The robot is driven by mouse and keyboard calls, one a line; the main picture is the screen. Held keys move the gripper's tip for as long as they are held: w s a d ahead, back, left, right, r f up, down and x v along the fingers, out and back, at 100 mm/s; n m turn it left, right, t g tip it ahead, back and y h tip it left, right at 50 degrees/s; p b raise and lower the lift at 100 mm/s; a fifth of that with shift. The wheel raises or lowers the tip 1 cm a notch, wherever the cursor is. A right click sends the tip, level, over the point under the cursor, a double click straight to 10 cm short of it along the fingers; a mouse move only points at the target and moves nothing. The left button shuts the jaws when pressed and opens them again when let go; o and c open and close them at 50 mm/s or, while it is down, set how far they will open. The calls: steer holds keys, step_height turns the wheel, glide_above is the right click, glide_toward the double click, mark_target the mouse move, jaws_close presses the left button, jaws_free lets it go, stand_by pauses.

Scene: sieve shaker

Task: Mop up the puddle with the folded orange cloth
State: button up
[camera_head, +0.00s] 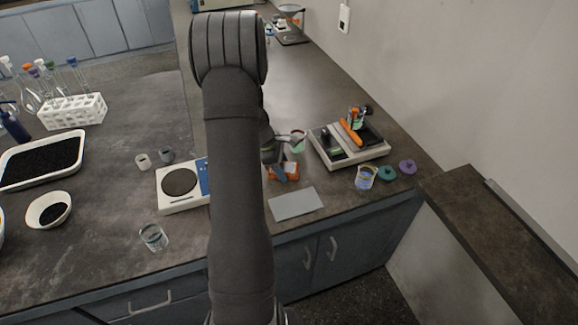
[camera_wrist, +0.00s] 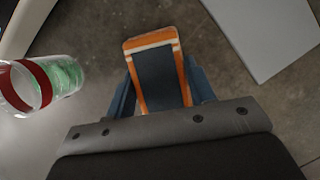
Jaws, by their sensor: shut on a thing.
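The folded orange cloth (camera_wrist: 151,41), with a pale stripe near its end, is between the fingers of my gripper (camera_wrist: 160,85) in the wrist view. My gripper is shut on it, and the cloth's end sticks out past the fingers over the dark worktop. In the head view my gripper (camera_head: 279,172) and a bit of the orange cloth (camera_head: 292,170) show low over the right-hand bench, partly hidden by my arm. I cannot make out the puddle in either view; my arm covers part of the bench.
A grey flat plate (camera_head: 296,203) lies right beside my gripper, near the front edge. A clear beaker with green contents and a red band (camera_wrist: 40,85) stands close on the left in the wrist view. A device with an orange part (camera_head: 348,152), a glass (camera_head: 366,178) and a balance (camera_head: 172,204) stand nearby.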

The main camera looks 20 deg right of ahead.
steer(key=shift+a+f, duration=0.1)
steer(key=shift+a, duration=0.15)
steer(key=shift+r, duration=0.25)
steer(key=shift+d+r, duration=0.1)
steer(key=shift+r, duration=3.2)
